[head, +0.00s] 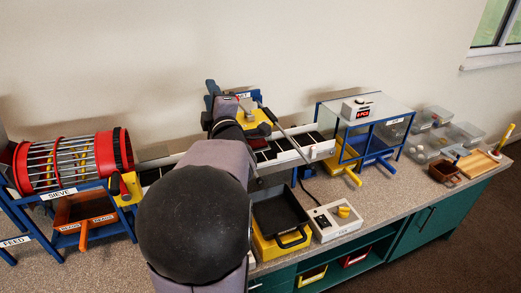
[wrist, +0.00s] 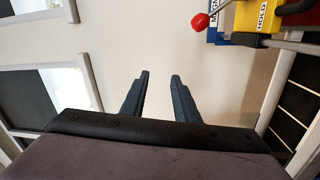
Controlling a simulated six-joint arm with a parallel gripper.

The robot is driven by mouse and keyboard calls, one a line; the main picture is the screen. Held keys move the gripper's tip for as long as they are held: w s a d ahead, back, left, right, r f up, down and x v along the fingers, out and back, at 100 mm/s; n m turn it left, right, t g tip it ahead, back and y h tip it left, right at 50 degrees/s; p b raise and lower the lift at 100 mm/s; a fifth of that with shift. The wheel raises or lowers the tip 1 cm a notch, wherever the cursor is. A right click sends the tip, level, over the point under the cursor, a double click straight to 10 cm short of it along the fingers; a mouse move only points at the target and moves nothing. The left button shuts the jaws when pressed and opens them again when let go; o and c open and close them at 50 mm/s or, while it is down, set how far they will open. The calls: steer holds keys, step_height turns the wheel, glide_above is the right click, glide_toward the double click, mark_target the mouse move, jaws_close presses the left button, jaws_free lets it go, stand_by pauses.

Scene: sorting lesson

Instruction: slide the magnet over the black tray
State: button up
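The black tray (head: 279,212) sits on a yellow stand at the front edge of the bench, right of my arm in the head view. The yellow magnet unit (head: 258,124) is on a rail behind it, partly hidden by my arm. In the wrist view, a yellow block marked HOLD (wrist: 262,18) and a rod with a red knob (wrist: 200,22) show at the upper right. My gripper (wrist: 160,76) is open and empty, with pale background between its fingers. It is left of the red knob and apart from it in that view.
A red-ended sieve drum (head: 75,160) stands at the left, above brown drawers. A conveyor (head: 290,150) runs behind the tray towards a clear box in a blue frame (head: 365,122). A white control box (head: 333,220) is right of the tray. Clear bins (head: 430,147) stand far right.

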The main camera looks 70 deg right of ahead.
steer(key=s+r+n+t+y, duration=0.2)
steer(key=s+n+t, duration=0.4)
steer(key=n, duration=0.5)
steer(key=s+d+f+m+g+h+p, duration=0.15)
steer(key=s+f+m+p, duration=0.3)
steer(key=f, duration=0.45)
steer(key=s+d+f+m+g+h+p, duration=0.1)
steer(key=s+f+m+g+p, duration=0.35)
steer(key=f, duration=0.45)
steer(key=shift+n+t, duration=0.3)
steer(key=shift+t, duration=0.3)
steer(key=shift+p+x, duration=2)
steer(key=shift+x, duration=1.45)
steer(key=shift+s+d+f, duration=0.15)
steer(key=shift+d, duration=0.05)
steer(key=shift+c, duration=0.7)
jaws_close()
